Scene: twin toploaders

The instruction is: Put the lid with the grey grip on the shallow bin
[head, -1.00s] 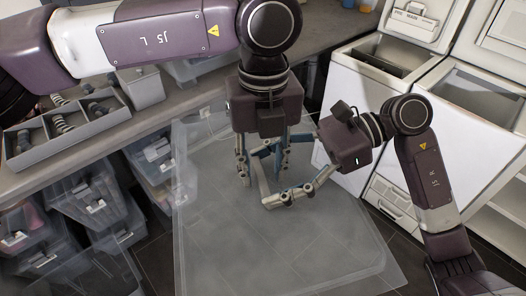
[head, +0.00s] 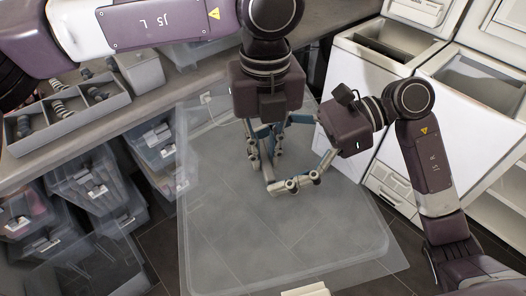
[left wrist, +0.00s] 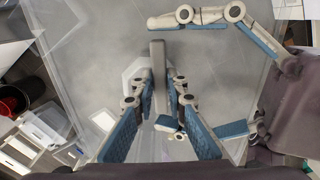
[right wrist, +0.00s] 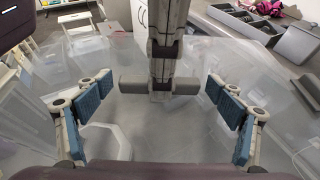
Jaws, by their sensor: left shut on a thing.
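A large clear lid (head: 300,235) lies flat below my grippers in the head view; dark floor tiles show through it. Its grey grip (left wrist: 157,55) is a bar between the fingers of my left gripper (left wrist: 160,85), which is shut on it. The bar also shows in the right wrist view (right wrist: 135,87). My right gripper (right wrist: 158,84) is open, its fingers spread on either side of the bar and apart from it. In the head view the fingers of both grippers overlap. I cannot make out the shallow bin clearly; clear edges overlap under the lid.
Stacked clear bins (head: 95,190) stand at the left under a worktop (head: 50,160) with a grey divided tray (head: 66,118). White top-opening machines (head: 365,100) stand at the right. A small pale piece (head: 306,290) shows at the bottom edge.

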